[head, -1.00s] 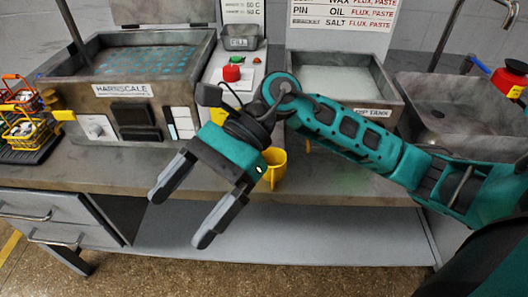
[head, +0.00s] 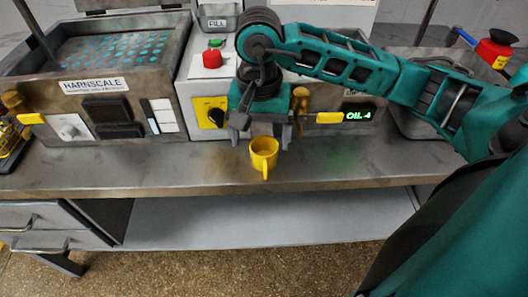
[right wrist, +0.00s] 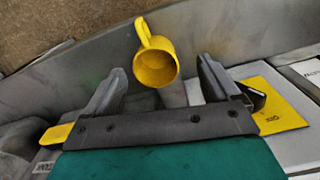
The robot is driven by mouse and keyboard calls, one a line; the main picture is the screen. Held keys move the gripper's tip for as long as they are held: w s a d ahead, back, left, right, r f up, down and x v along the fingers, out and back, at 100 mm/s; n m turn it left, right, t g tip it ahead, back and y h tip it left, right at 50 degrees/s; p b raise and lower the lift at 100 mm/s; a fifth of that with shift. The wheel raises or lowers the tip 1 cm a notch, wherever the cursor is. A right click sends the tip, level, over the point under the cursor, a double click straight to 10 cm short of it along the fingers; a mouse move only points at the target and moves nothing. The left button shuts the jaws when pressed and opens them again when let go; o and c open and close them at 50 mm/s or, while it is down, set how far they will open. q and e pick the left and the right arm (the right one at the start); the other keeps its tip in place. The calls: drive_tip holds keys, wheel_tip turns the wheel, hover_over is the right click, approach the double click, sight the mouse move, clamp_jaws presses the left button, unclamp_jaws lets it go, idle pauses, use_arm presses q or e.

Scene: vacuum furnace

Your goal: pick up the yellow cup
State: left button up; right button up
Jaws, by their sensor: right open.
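The yellow cup (head: 264,158) stands upright on the steel counter near its front edge, its handle pointing toward me. My right gripper (head: 260,138) is open and empty, pointing down just behind and above the cup, its fingers spread to either side. In the right wrist view the cup (right wrist: 157,66) shows at the mouth of the open jaws (right wrist: 161,66), with its handle pointing away from the gripper. I cannot tell whether a finger touches it. My left gripper is not in view.
The Harnscale bath (head: 110,105) stands left, with a control panel holding a red button (head: 212,58) behind my gripper. A green display reading OIL 4 (head: 359,115) is at right. The counter (head: 170,165) beside the cup is clear.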

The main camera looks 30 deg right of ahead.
sight(264, 145)
drive_tip(key=shift+d+f, duration=0.2)
drive_tip(key=shift+f, duration=1.15)
drive_tip(key=shift+d+f, duration=0.15)
drive_tip(key=shift+f, duration=1.2)
drive_tip(key=shift+c, duration=0.3)
drive_tip(key=c, duration=1.1)
drive_tip(key=shift+r, duration=0.15)
wheel_tip(264, 145, up, 20)
drive_tip(key=p, duration=0.2)
drive_tip(key=shift+s, duration=0.1)
